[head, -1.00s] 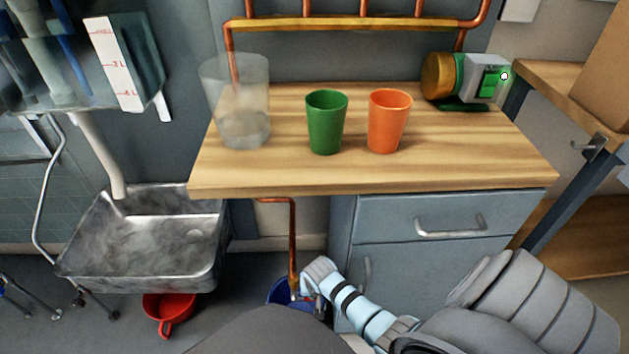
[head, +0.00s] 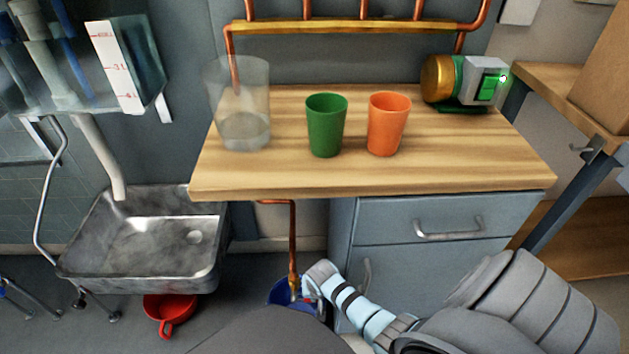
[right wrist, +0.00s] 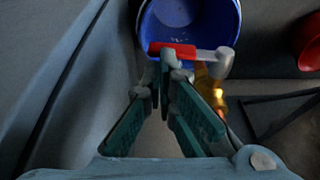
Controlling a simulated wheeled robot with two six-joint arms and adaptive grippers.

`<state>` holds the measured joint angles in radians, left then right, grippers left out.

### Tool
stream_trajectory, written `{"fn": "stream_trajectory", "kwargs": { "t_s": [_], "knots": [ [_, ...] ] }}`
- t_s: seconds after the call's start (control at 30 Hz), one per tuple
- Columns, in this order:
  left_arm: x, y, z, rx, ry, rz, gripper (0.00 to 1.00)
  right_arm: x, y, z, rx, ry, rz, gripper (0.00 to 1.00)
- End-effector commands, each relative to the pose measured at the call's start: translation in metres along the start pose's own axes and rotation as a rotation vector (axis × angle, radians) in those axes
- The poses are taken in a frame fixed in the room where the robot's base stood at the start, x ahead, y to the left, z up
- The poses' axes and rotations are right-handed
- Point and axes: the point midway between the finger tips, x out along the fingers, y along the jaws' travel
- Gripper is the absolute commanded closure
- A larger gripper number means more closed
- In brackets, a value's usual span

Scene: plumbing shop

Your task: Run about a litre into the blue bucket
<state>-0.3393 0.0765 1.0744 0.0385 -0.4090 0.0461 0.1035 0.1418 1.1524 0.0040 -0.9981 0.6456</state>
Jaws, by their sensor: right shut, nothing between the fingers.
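The blue bucket (head: 282,290) stands on the floor under the end of a copper pipe (head: 293,240), partly hidden by my right arm. In the right wrist view I look into the bucket (right wrist: 190,25); a small pale patch shows inside, and I cannot tell whether it is water. A brass tap (right wrist: 210,88) with a red-sleeved lever (right wrist: 172,50) sits at the bucket's near rim. My right gripper (right wrist: 168,70) is shut and empty, its tips right by the lever; I cannot tell whether they touch it. My left gripper is not in view.
A worktop (head: 460,165) carries a clear container (head: 240,100), a green cup (head: 326,125), an orange cup (head: 388,123) and a pump (head: 465,80). A steel sink (head: 150,240) and a red pan (head: 170,308) are at left. A grey cabinet (head: 430,270) stands beside the bucket.

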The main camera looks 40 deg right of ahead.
Motion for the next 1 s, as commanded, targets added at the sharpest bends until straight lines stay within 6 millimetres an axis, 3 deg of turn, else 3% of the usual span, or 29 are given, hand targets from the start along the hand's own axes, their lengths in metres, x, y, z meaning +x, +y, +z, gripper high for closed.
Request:
{"fn": "stream_trajectory", "kwargs": {
  "t_s": [1.0],
  "knots": [
    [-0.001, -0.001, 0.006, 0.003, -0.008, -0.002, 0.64, 0.027, 0.008, 0.008, 0.000, 0.000, 0.001, 1.00]
  ]
}}
